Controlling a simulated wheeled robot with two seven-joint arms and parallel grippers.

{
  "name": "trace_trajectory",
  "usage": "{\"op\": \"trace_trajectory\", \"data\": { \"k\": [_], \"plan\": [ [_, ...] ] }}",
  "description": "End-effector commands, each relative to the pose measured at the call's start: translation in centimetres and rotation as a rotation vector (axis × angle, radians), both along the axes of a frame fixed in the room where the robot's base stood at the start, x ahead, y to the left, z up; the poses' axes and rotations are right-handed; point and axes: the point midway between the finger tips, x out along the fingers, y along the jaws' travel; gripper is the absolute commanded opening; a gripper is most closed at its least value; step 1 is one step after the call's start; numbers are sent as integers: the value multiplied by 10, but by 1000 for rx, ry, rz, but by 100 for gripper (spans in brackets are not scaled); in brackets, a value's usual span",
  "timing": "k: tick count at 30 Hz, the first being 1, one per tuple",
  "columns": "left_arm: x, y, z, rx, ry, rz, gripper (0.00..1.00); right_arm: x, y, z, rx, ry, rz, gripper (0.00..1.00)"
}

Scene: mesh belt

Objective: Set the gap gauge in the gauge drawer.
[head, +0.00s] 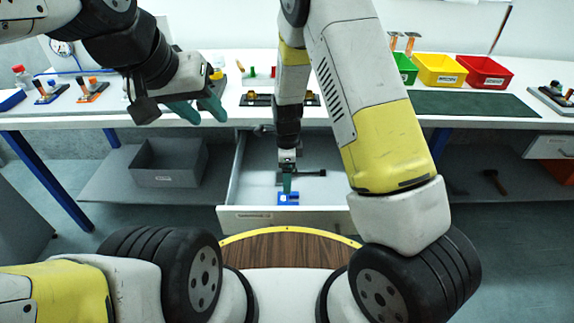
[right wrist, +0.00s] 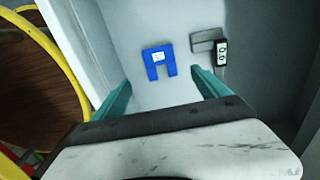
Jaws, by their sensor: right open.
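The gap gauge, a blue U-shaped piece with a small white label, lies flat on the floor of the open gauge drawer (head: 245,218). It shows in the head view (head: 289,199) and in the right wrist view (right wrist: 158,55). My right gripper (head: 287,186) reaches down into the drawer just above it. In the right wrist view the right gripper's fingers (right wrist: 160,80) are spread wide, with the gauge ahead between them and nothing held. My left gripper (head: 198,108) is open and empty in front of the bench edge, left of the drawer.
A grey and black tool (right wrist: 220,50) lies in the drawer beside the gauge. Green, yellow (head: 440,70) and red (head: 486,72) bins stand on the bench at right. A grey crate (head: 168,165) sits on the lower shelf at left.

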Motion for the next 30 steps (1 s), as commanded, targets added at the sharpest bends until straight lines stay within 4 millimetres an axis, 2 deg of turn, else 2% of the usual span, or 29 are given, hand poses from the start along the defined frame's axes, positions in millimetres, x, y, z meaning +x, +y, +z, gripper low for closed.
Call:
{"op": "trace_trajectory", "data": {
  "k": [8,11,16,21,24,30],
  "plan": [
    [0,0,0,0,0,0,36,0,-2,35,17,-10,29,85],
    [0,0,0,0,0,0,36,-1,-9,68,56,-35,113,85],
    [0,0,0,0,0,0,36,-15,-32,153,130,-132,371,85],
    [0,0,0,0,0,0,36,-47,-62,229,145,-261,661,85],
    [0,0,0,0,0,0,36,-72,-80,267,119,-344,836,85],
    [0,0,0,0,0,0,36,-131,-113,322,-14,-493,1179,85]
  ]
}}
